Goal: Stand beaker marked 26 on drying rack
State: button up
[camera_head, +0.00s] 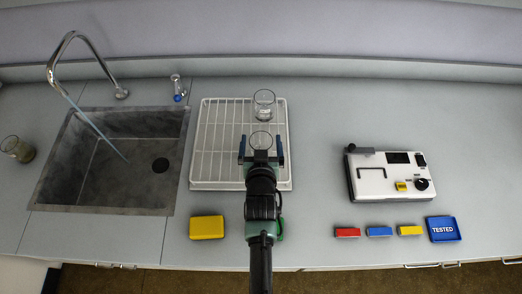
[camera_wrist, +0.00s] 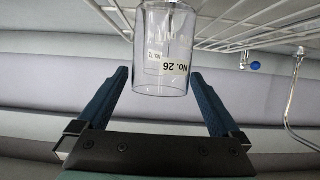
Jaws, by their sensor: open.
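A clear glass beaker (camera_head: 261,140) stands upright on the white wire drying rack (camera_head: 205,165), towards the rack's right side. In the wrist view this near beaker (camera_wrist: 145,35) carries a white label reading "No. 26"; the picture is upside down, so its mouth points down there. My gripper (camera_head: 261,147) is open at the near side of this beaker, one blue finger to each side. In the wrist view a gap shows between each finger and the glass. The beaker's lower part is hidden from above by my gripper.
Another labelled beaker (camera_head: 264,103) stands just behind on the rack. The sink (camera_head: 110,190) with its tall tap lies left, a murky beaker (camera_head: 17,149) beyond it. A yellow sponge (camera_head: 206,227) lies in front; a white device (camera_head: 388,176), coloured blocks and a blue "TESTED" tray (camera_head: 443,237) are right.

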jog(key=v, duration=1.2)
jog(key=w+r+t, duration=0.3)
jog(key=r, duration=0.9)
jog(key=w+r+t, duration=0.2)
jog(key=w+r, duration=0.1)
jog(key=r, duration=1)
jog(key=w+r+t, duration=0.3)
jog(key=r, duration=0.9)
jog(key=s+r+t, duration=0.3)
jog(key=s+r, duration=0.3)
jog(key=r, duration=0.7)
jog(key=s+r+t, duration=0.3)
jog(key=s+r, duration=0.4)
jog(key=r, duration=0.6)
jog(key=shift+f, duration=0.1)
